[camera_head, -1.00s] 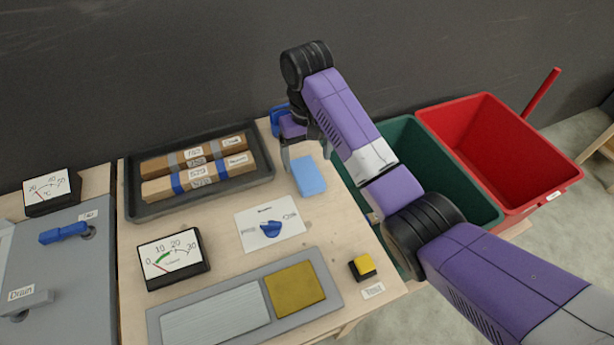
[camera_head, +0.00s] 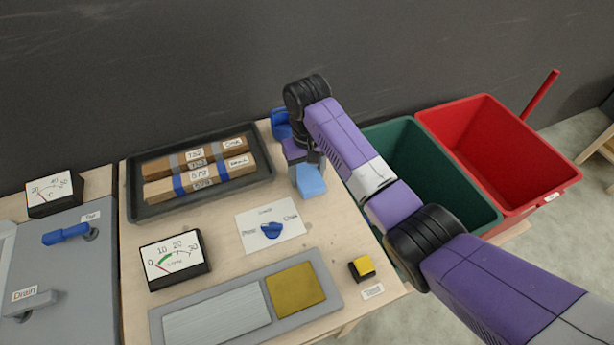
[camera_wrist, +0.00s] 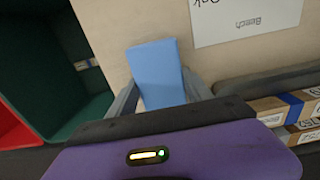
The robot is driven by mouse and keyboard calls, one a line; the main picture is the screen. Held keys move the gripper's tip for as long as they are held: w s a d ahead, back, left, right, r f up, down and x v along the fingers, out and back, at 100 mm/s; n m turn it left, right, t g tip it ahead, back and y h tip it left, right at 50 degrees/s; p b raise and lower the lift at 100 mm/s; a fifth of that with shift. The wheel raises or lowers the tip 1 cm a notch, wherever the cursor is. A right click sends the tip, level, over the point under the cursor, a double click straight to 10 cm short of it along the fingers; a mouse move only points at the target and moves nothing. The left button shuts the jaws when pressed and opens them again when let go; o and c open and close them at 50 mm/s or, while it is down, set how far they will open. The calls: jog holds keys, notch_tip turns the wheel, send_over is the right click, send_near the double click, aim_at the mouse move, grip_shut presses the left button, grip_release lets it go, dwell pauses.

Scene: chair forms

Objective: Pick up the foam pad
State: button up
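The foam pad appears to be the light blue block (camera_head: 311,183) on the wooden worktop, right of the black tray. My gripper (camera_head: 308,172) is low over its far end and hides that part. In the wrist view the blue pad (camera_wrist: 158,75) lies between the two grey fingers of my gripper (camera_wrist: 160,85), one along each side. The fingers look open around the pad. Any contact with its sides is too small to tell, and the pad appears to rest on the worktop.
A black tray (camera_head: 141,207) holds wooden bars at left. A blue object (camera_head: 280,123) stands behind my gripper. A dial card (camera_head: 270,226) lies in front, left of the pad. Green (camera_head: 420,160) and red (camera_head: 500,150) bins stand to the right, beyond the worktop edge.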

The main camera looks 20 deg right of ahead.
aim_at(308, 174)
jog(key=c, duration=0.3)
jog(key=shift+r, duration=0.2)
jog(key=shift+r, duration=0.7)
jog(key=shift+r+p, duration=3.5)
jog(key=shift+r, duration=5.65)
